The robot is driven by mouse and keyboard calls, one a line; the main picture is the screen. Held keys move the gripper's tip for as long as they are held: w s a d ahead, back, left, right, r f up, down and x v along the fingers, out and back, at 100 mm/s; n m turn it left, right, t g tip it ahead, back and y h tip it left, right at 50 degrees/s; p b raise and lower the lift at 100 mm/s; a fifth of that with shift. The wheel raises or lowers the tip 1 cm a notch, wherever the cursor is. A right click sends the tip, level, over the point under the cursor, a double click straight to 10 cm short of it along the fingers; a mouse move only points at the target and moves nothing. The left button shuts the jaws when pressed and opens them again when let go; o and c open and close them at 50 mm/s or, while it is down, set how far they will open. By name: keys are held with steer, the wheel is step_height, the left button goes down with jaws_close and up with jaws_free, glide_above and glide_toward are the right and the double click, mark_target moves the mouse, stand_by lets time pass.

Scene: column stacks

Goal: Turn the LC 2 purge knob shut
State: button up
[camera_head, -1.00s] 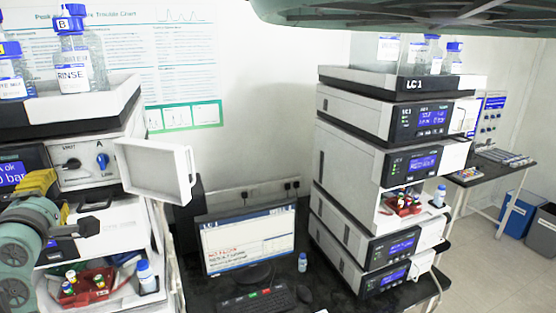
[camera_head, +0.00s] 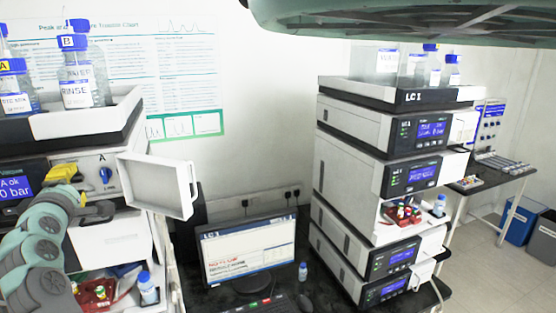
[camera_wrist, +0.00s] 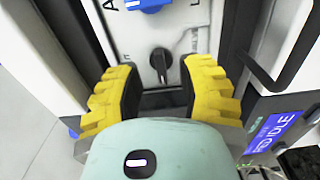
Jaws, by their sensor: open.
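The left instrument stack carries a white panel (camera_head: 86,161) with a blue knob (camera_head: 105,175), its handle upright in the head view. The blue knob also shows at the top of the wrist view (camera_wrist: 152,4). A black knob (camera_wrist: 160,60) on the same panel lies just ahead of and between my fingertips, its handle along the wrist picture's vertical. It is hidden behind my gripper in the head view. I cannot read which knob is the purge knob. My gripper (camera_wrist: 159,84), with yellow fingers, is open and empty; contact with the black knob is not visible. It is at the panel in the head view (camera_head: 76,182).
An open white door (camera_head: 158,186) sticks out right of the panel. Bottles (camera_head: 76,92) stand on the stack's top tray; a red vial rack (camera_head: 95,291) sits below. A monitor (camera_head: 236,252) stands mid-bench. The LC 1 stack (camera_head: 352,136) is at right.

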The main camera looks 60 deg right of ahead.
steer(key=shift+w+d+p, duration=0.35)
steer(key=shift+w+d, duration=0.15)
steer(key=shift+w, duration=0.05)
jaws_close()
stand_by(0.4)
